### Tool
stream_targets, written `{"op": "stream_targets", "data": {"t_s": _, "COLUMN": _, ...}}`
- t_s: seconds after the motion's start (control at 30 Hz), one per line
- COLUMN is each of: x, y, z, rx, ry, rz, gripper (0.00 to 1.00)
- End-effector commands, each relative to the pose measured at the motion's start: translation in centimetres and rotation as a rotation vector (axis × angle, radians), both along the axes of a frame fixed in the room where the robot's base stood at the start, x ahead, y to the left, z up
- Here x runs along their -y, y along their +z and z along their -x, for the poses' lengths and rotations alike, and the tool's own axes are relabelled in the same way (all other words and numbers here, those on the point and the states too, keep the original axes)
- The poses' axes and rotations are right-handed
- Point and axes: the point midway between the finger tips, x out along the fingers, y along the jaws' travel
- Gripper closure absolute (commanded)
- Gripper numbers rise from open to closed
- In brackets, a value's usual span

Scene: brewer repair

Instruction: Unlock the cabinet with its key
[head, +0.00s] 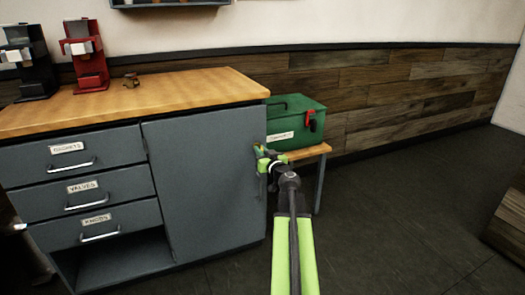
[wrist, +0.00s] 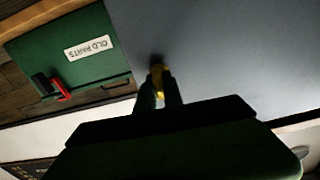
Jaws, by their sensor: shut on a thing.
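The grey cabinet (head: 200,165) has a plain closed door to the right of its drawers. The door face also fills the upper right of the wrist view (wrist: 230,50). My gripper (head: 262,160) is at the door's right edge in the head view. In the wrist view my gripper (wrist: 159,92) is shut on a small yellow key (wrist: 158,76), mostly hidden between the fingers. The key's far end points at a dark spot on the door face. I cannot tell whether the key is inside a lock, as the lock itself is not clear.
A green box (head: 296,122) labelled OLD PARTS, with a red and black latch, stands on a small wooden bench (head: 318,150) right of the cabinet. Drawers (head: 82,190) are at left. Red (head: 85,60) and black (head: 28,65) brewers stand on top.

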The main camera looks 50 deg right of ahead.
Motion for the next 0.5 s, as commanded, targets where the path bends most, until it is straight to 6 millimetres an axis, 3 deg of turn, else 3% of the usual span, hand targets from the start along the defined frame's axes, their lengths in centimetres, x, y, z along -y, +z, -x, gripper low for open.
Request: {"op": "stream_targets", "data": {"t_s": 0.5, "x": 0.30, "y": -0.17, "z": 0.37, "rx": 0.146, "ry": -0.009, "rz": -0.362, "gripper": 1.00}}
